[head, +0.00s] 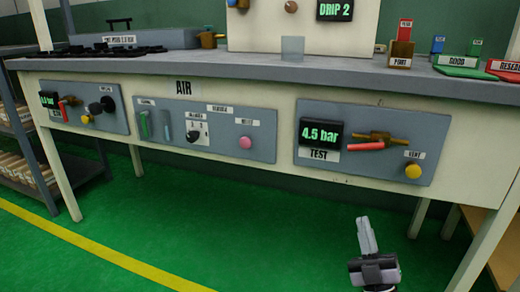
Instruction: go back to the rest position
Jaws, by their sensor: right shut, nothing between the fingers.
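My right gripper (366,236) is at the bottom of the head view, right of the middle. Its light grey fingers are together and hold nothing. It is in front of the workbench (272,182), below the TEST panel (320,172), and seems apart from everything. My left gripper is not in view.
The bench front carries panels with a 4.5 bar display (320,133), a red-handled valve (365,146), a yellow knob (413,171) and a pink button (245,142). Coloured trays (460,71) lie on top at right. A shelf (40,165) stands left. The green floor (230,225) in front looks clear.

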